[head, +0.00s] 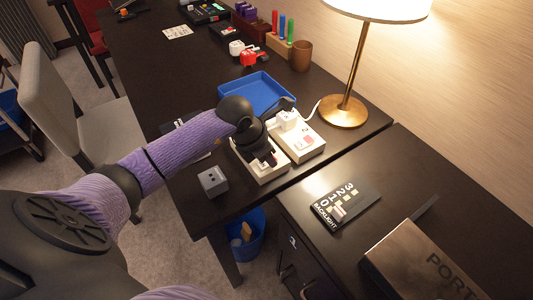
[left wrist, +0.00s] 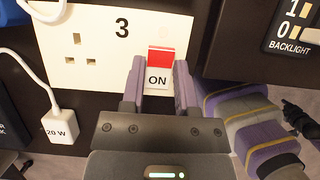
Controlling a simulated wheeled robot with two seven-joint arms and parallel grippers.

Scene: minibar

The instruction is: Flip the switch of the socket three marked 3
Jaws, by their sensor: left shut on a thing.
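Socket three (left wrist: 100,40) is a cream panel with a printed 3 and empty pin holes, in the left wrist view. Its rocker switch (left wrist: 159,62) shows a red upper part and a white lower part reading ON. My left gripper (left wrist: 160,78) has one finger on each side of the switch, shut on it. In the head view my left gripper (head: 268,158) is over the nearer cream socket panel (head: 270,177) and hides much of it.
A second socket panel (head: 313,147) with a white plug (head: 288,120) stands beside it. A blue tray (head: 257,92), a grey cube (head: 212,181) and a brass lamp (head: 345,109) are nearby. A BACKLIGHT panel (head: 357,193) lies right. A 20 W plug (left wrist: 62,127) shows left.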

